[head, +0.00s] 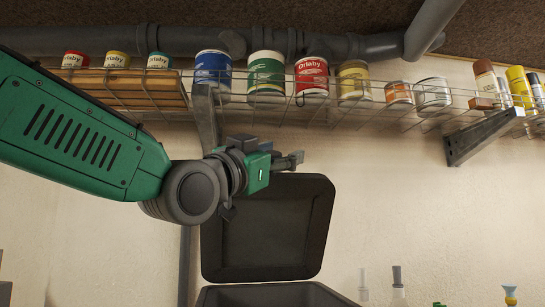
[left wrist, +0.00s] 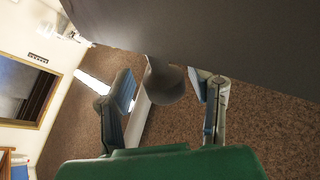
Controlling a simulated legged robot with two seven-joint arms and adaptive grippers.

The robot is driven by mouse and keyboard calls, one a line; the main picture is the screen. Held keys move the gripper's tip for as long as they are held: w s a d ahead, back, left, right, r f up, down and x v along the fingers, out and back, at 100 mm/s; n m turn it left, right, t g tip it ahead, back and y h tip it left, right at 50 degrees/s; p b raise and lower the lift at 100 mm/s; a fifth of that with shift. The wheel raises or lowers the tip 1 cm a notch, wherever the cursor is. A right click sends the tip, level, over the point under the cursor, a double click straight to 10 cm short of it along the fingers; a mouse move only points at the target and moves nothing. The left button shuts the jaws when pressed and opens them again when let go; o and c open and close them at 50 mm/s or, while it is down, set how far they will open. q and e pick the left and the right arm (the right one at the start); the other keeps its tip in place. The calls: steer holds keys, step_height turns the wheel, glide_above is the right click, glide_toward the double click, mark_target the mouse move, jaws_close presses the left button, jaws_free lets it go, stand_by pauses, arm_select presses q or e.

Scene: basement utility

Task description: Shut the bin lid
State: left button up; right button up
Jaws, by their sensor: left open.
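The bin lid (head: 268,228) is a dark, rounded panel standing raised and nearly upright against the wall in the head view. The bin (head: 270,296) shows only its dark top rim at the bottom edge. My left gripper (head: 292,160) is at the upper edge of the lid, in front of the wall and below the shelf. I cannot tell whether it touches the lid. In the left wrist view the fingers of my left gripper (left wrist: 166,82) are spread apart with nothing clearly held. A large grey surface fills the top there; I cannot tell what it is. My right gripper is out of view.
A wire shelf (head: 380,111) with several cans runs above my gripper, with a bracket (head: 478,137) at right. A pipe (head: 370,46) runs higher up. Bottle tops (head: 398,285) show at lower right. The wall right of the lid is bare.

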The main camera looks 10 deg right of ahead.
arm_select(q)
steer(key=v, duration=1.1)
steer(key=shift+s+a+f, duration=0.2)
steer(key=shift+s+f, duration=0.05)
steer(key=shift+f, duration=0.05)
